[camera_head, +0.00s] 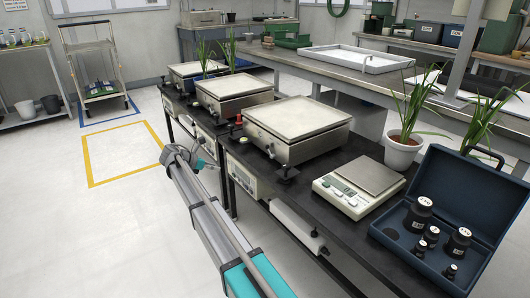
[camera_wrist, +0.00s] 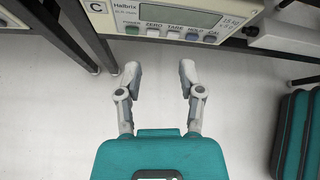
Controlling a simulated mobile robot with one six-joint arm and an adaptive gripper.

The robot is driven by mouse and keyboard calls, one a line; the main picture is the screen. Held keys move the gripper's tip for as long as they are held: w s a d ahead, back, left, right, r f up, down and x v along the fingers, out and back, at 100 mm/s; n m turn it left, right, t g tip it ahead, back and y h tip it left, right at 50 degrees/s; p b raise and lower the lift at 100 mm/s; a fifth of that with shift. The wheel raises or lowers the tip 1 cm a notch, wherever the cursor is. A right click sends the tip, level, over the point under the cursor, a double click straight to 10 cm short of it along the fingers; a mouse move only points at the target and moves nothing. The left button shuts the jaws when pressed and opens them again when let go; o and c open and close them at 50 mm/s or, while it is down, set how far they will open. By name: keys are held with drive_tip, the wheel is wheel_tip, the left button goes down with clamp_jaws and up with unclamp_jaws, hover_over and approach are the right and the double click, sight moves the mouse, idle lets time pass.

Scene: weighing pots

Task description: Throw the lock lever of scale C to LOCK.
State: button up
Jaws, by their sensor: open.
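In the wrist view, the front display panel (camera_wrist: 165,20) of a Halbrix scale spans the top, with a row of buttons. A "C" sign (camera_wrist: 77,52) is at its left. My gripper (camera_wrist: 160,72) is open and empty, its two fingers apart below the panel. In the head view, my gripper (camera_head: 199,152) is in front of the bench, left of the nearest large scale (camera_head: 298,118). That scale has a pale square platform and dark knobs at its front. I cannot tell which part is the lock lever, or its position.
A compact balance (camera_head: 342,197), a potted plant (camera_head: 402,152) and an open blue case (camera_head: 458,205) with black weights stand on the dark bench right of the scale. Two more large scales stand behind. Floor (camera_head: 120,215) at left is clear, with a yellow outline.

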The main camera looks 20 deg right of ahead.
drive_tip(key=s+d+r+n+g+h, duration=0.2)
drive_tip(key=s+d+r+n+h, duration=0.1)
drive_tip(key=s+d+r+h, duration=0.2)
drive_tip(key=s+r+h, duration=0.2)
drive_tip(key=s+r, duration=0.2)
drive_tip(key=s, duration=0.1)
drive_tip(key=shift+d+r+n, duration=0.2)
drive_tip(key=shift+r+n, duration=0.15)
drive_tip(key=shift+n, duration=0.05)
drive_tip(key=shift+d, duration=0.15)
drive_tip(key=d, duration=1.3)
drive_tip(key=shift+w+d, duration=0.25)
drive_tip(key=shift+w, duration=0.05)
clamp_jaws()
drive_tip(key=shift+w, duration=0.1)
